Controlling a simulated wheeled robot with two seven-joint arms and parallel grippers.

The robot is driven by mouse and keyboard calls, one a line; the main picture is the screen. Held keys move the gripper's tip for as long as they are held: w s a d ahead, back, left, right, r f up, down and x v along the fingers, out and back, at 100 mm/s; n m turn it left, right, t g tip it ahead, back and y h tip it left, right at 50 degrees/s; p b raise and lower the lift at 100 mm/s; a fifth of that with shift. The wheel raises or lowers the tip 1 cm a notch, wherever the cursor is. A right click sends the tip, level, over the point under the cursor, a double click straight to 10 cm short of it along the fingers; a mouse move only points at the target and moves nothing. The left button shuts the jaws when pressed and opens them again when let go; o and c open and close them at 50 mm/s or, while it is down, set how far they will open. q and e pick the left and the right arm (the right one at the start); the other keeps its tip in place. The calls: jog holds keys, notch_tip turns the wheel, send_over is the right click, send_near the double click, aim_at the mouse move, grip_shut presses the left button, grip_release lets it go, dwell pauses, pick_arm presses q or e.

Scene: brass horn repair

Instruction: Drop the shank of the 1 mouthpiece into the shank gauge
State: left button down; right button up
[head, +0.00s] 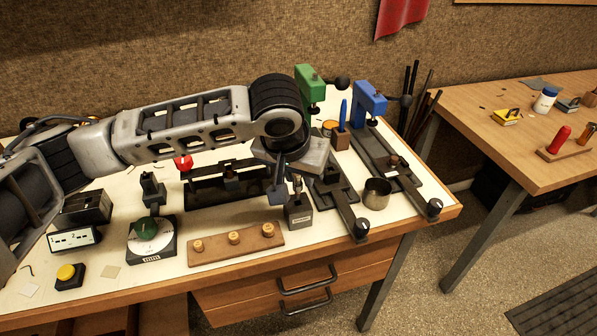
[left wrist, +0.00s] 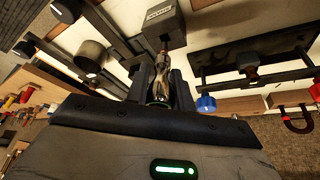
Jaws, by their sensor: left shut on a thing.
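My left gripper (head: 287,190) comes in from the left and points down over the bench. It is shut on the silver mouthpiece (left wrist: 162,78), which shows between the fingers (left wrist: 160,88) in the left wrist view. The shank gauge (head: 299,214) is a small dark grey block with a pale label, standing on the bench directly below the gripper. It also shows in the left wrist view (left wrist: 158,24). The mouthpiece's narrow shank points at the gauge and meets its edge in the picture. I cannot tell whether the tip is inside the hole. My right gripper is out of view.
A wooden rack (head: 236,245) with several pegs lies left of the gauge. A dial stand (head: 152,237) is further left. A metal cup (head: 377,194) and the green (head: 310,88) and blue (head: 370,97) clamp fixtures stand to the right.

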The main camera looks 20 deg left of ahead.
aim_at(296, 181)
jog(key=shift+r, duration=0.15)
pick_arm(q)
jog(key=shift+p, duration=0.35)
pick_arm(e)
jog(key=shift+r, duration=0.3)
pick_arm(q)
jog(key=shift+f, duration=1.7)
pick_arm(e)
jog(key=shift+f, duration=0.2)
pick_arm(q)
jog(key=c, duration=1.1)
grip_release()
jog(key=shift+v, duration=0.95)
jog(key=v, duration=1.4)
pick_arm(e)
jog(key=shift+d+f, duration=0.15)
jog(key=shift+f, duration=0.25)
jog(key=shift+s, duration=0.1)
